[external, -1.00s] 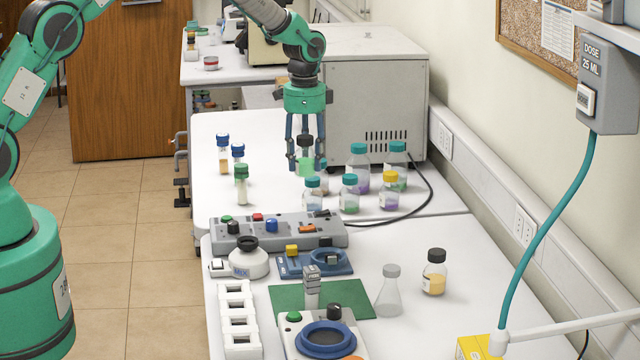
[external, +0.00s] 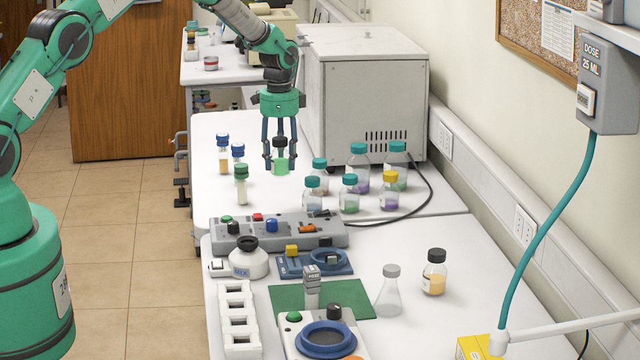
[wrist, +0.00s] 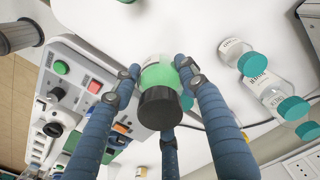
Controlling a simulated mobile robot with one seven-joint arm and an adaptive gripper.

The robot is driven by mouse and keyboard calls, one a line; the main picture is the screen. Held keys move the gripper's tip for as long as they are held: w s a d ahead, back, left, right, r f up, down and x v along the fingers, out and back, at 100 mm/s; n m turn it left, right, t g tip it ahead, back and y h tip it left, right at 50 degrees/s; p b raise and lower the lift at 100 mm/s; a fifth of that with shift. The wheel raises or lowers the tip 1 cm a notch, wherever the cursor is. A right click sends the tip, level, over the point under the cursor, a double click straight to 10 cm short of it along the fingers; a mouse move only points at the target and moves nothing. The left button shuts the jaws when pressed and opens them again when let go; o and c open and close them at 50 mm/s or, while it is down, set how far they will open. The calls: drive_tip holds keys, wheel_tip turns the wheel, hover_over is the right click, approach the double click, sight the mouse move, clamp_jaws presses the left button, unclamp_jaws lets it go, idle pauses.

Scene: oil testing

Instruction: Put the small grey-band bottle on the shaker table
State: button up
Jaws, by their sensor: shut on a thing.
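My gripper (external: 280,166) is shut on a small clear bottle (external: 281,164) with a black cap and green contents, upright above the back bench. In the wrist view my gripper's blue fingers (wrist: 158,82) surround the bottle (wrist: 158,74), its black cap towards the camera. I cannot make out a grey band on it. Two devices could be the shaker table: a grey one with a blue ring (external: 325,341) at the front, and a flat blue one with a round holder (external: 331,262) behind it. I cannot tell which it is.
Several teal-capped bottles (external: 349,193) and a yellow-capped one (external: 389,191) stand right of my gripper. Blue-capped vials (external: 223,156) and a green-capped vial (external: 241,186) stand left. A grey control panel (external: 279,233), a flask (external: 389,294) and a white rack (external: 239,320) lie nearer.

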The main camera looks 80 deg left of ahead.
idle(0.3)
drive_tip(key=shift+f+p, duration=0.4)
drive_tip(key=shift+f, duration=2.7)
drive_tip(key=shift+f, duration=0.15)
drive_tip(key=shift+f, duration=1.75)
drive_tip(key=shift+f, duration=0.2)
drive_tip(key=o, duration=1.3)
drive_tip(key=shift+r, duration=0.1)
wheel_tip(320, 180, up, 12)
drive_tip(key=shift+r+b, duration=0.1)
drive_tip(key=shift+b, duration=0.45)
